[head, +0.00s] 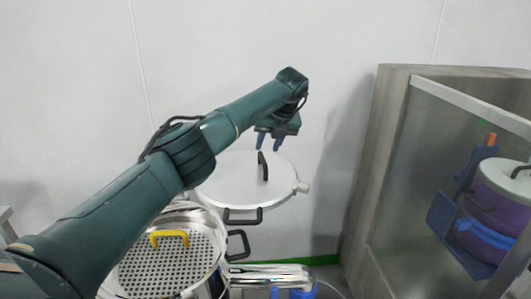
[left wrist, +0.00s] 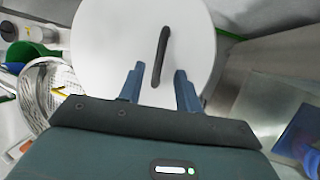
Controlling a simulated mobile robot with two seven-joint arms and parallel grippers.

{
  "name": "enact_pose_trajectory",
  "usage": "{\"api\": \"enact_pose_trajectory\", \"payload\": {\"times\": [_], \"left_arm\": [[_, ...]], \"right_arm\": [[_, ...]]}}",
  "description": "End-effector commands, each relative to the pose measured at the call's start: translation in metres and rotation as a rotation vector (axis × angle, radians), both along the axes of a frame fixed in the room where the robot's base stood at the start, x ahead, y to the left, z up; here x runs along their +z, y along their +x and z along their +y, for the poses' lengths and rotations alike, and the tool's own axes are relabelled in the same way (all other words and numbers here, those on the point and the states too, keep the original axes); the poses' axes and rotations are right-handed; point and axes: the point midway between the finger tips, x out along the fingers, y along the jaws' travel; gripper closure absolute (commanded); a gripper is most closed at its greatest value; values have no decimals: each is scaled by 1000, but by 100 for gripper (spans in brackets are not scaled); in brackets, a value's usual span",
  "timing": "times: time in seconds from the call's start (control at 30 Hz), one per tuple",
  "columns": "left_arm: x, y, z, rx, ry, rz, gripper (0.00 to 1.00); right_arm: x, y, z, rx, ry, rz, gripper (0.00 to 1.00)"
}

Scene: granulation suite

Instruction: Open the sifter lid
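A round white lid (head: 232,182) with a dark bar handle (head: 263,166) on its top is in the middle of the head view. It also fills the upper middle of the left wrist view (left wrist: 105,45), with the handle (left wrist: 161,56) between the lines of my fingers. My left gripper (head: 269,142) is open and empty, fingers pointing down near the lid's far side. In the left wrist view the fingers (left wrist: 157,82) are spread and do not grip the handle. What is under the lid is mostly hidden. My right gripper is in neither view.
A steel vessel with a perforated screen (head: 180,275) and yellow handle (head: 185,233) is at the lower left, partly behind my left arm. A grey cabinet (head: 392,150) with a glass front and a purple pot (head: 490,216) is at right.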

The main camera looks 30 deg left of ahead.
Motion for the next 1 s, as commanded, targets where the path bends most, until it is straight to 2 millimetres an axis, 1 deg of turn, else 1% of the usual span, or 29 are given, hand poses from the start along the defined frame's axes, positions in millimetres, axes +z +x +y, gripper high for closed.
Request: {"api": "enact_pose_trajectory", "payload": {"times": [0.03, 0.1, 0.23, 0.33, 0.5, 0.8, 0.87, 0.93, 0.97, 1.0], "left_arm": [[11, -2, -4, -2, 1, -5, 66], [26, -5, -11, -1, 0, -6, 66], [50, -11, -21, 0, 1, -4, 66], [65, -14, -27, -1, 0, -2, 66], [78, -17, -32, 1, 1, 0, 66], [80, -18, -33, 1, -1, 0, 66], [79, -18, -34, -2, -2, 2, 70], [72, -16, -40, -37, -13, 8, 76], [65, -14, -46, -70, -24, 14, 78], [53, -12, -58, -132, -46, 23, 81]], "right_arm": [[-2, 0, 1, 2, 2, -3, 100], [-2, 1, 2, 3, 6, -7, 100], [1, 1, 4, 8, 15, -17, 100], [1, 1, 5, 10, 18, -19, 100], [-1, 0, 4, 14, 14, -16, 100], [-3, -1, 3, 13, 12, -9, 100], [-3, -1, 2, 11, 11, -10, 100], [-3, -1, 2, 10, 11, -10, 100], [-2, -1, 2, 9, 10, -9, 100], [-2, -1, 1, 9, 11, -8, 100]]}}
